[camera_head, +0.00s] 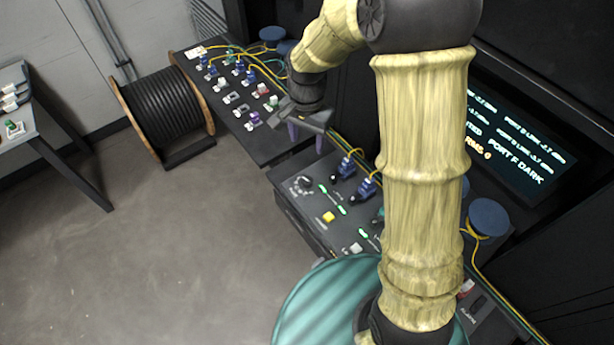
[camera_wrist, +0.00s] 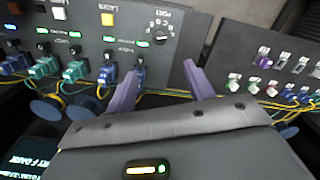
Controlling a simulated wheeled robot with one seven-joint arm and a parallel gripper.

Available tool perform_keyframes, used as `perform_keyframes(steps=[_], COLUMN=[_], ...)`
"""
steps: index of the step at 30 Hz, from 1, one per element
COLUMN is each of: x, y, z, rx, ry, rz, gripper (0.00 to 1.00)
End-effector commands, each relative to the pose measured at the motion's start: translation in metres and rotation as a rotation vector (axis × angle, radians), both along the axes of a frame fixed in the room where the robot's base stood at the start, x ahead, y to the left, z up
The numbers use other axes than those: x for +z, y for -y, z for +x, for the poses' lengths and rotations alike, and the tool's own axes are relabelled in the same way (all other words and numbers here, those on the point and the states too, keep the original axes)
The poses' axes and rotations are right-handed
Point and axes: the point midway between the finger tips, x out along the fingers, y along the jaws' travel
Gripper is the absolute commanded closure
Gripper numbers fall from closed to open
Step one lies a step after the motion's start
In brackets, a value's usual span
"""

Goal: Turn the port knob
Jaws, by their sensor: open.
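The port knob (camera_head: 306,183) is a small dark round knob at the upper left of the black control panel (camera_head: 318,232). In the wrist view the port knob (camera_wrist: 188,35) shows beside the printed word PORT and dial letters, just beyond the fingertips. Its exact pointer setting is too small to read. My gripper (camera_head: 306,138) is open and empty, with two purple fingers spread apart. It is above and behind the knob, apart from it. The wrist view also shows both fingers (camera_wrist: 160,70) with nothing between them.
A yellow laser button (camera_head: 328,217), green lights and blue connectors (camera_head: 346,168) with yellow cables crowd the panel. A second board (camera_head: 250,125) with coloured plugs lies behind. A screen (camera_head: 520,140) stands at right; a cable spool (camera_head: 165,110) stands on the floor, left.

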Motion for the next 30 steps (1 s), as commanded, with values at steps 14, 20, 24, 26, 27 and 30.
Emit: perform_keyframes(steps=[14, 20, 24, 26, 27, 30], x=[-0.068, -0.098, -0.119, -0.127, -0.133, -0.146], y=[0.001, 0.001, 0.000, 0.000, 0.000, 0.000], z=[-0.001, -0.001, -0.002, -0.001, -0.001, -0.001], rx=[0.001, 0.001, 0.002, 0.003, 0.002, 0.003], ry=[-0.006, -0.005, -0.005, -0.005, -0.005, -0.004], rz=[-0.002, -0.003, -0.002, -0.002, -0.002, -0.001], gripper=[0.47, 0.47, 0.47, 0.47, 0.47, 0.47])
